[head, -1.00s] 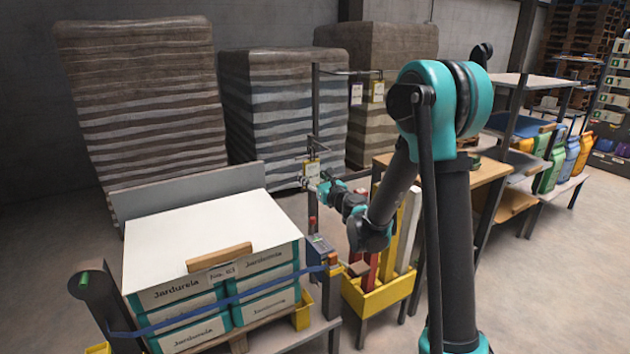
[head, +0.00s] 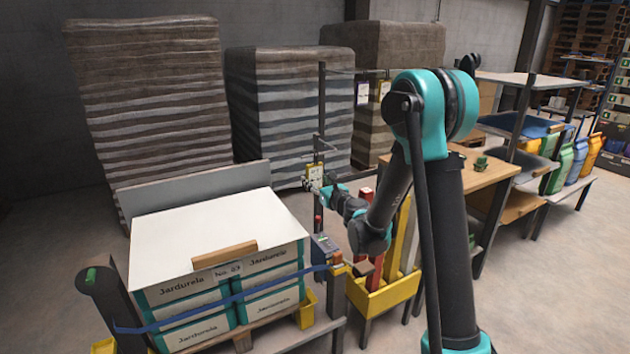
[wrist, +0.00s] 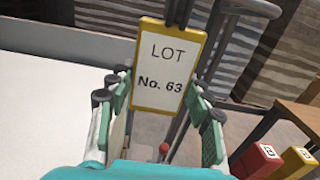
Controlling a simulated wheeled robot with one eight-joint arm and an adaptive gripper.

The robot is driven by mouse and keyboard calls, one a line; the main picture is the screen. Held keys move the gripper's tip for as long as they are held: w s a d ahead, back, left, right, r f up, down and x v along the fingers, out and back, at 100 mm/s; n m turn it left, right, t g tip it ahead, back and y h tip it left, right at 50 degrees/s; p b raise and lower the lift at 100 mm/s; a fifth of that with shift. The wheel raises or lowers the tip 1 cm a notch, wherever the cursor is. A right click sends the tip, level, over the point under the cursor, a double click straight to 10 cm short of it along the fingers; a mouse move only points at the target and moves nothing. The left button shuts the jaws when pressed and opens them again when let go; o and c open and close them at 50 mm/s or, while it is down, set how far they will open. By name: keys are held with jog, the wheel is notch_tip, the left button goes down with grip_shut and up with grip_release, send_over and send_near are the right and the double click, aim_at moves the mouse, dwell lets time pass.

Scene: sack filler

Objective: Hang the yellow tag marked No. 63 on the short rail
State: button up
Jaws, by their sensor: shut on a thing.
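The yellow-bordered tag (wrist: 168,65), reading "LOT No. 63", faces the wrist camera and stands upright between my fingers. In the head view the tag (head: 314,176) is small, at the post left of my wrist. My gripper (wrist: 160,100) is shut on the tag, with a finger at each side edge. In the head view my gripper (head: 326,190) is beside the slim dark post (head: 321,105). The short rail (head: 326,149) juts from this post just above the tag.
A higher, longer rail (head: 355,71) carries a white-and-purple tag (head: 362,93) and a yellow tag (head: 384,90). Boxes (head: 205,222) on a pallet stand at left. A yellow bin (head: 385,293) with upright bars and a wooden bench (head: 488,172) stand at right.

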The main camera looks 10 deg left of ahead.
jog(key=o, duration=1.1)
jog(key=s+d+n+g, duration=0.1)
jog(key=s+d+n, duration=0.25)
jog(key=s, duration=0.25)
jog(key=s+d+f+n+g, duration=0.1)
jog(key=s+d+n, duration=0.1)
jog(key=s+n, duration=0.25)
jog(key=s+d+n+g, duration=0.2)
jog(key=s+d+n, duration=0.1)
jog(key=s, duration=0.3)
jog(key=s+d+f+n+g+h, duration=0.3)
jog(key=s+d+f+n+h, duration=0.2)
jog(key=s+d+n, duration=0.4)
jog(key=s+d+f+n+g+h, duration=0.3)
jog(key=s+d+f+n+h, duration=0.2)
jog(key=s+d+f+n, duration=0.2)
jog(key=s+d+n, duration=0.2)
jog(key=s+d, duration=0.2)
jog(key=s, duration=0.1)
jog(key=shift+s+d+f+g, duration=0.15)
jog(key=shift+d+f+g, duration=0.05)
jog(key=shift+f+g, duration=0.2)
